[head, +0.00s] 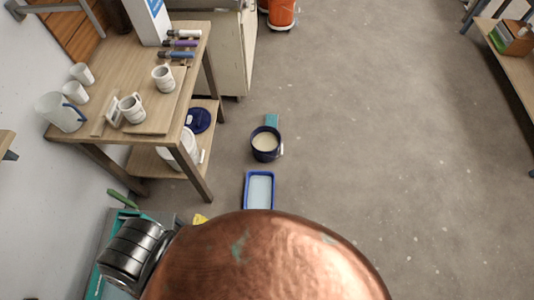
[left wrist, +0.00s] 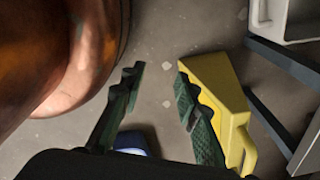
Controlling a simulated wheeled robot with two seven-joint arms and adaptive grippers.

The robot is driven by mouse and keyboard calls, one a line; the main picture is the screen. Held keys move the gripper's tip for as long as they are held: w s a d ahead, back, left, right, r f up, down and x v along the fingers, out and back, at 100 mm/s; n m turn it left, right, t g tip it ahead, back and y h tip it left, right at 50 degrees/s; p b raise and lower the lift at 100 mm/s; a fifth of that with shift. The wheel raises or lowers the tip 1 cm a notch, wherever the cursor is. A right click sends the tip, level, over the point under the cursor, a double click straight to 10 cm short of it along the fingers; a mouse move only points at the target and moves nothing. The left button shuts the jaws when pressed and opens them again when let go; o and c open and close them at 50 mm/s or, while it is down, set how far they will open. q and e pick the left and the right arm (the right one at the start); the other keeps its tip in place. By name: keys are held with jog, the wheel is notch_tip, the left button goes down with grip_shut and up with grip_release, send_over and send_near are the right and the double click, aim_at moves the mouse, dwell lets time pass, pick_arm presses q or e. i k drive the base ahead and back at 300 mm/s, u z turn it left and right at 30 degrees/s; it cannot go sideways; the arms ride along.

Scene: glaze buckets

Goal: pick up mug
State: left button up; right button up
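A pale mug (head: 163,79) with dark markings stands upright on the wooden table (head: 125,50) at upper left in the head view. A second similar mug (head: 132,109) stands nearer the table's front edge. Two plain whitish cups (head: 82,73) stand at the table's left side. My left gripper (left wrist: 161,72) shows in the left wrist view, with its two dark green fingers apart and nothing between them but floor. No mug shows in that view. I cannot make out the left gripper in the head view. My right gripper is in neither view.
A pitcher (head: 58,113) stands at the table's left corner. Below are a dark bucket (head: 266,144) and blue tray (head: 260,190) on the floor. A yellow object (left wrist: 218,85) with a handle is beside the left gripper's right finger. Open floor (head: 380,130) fills the right.

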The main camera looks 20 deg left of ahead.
aim_at(135, 107)
jog(key=k, duration=0.5)
jog(key=u, duration=0.65)
jog(key=i, duration=0.5)
jog(key=u, duration=1.25)
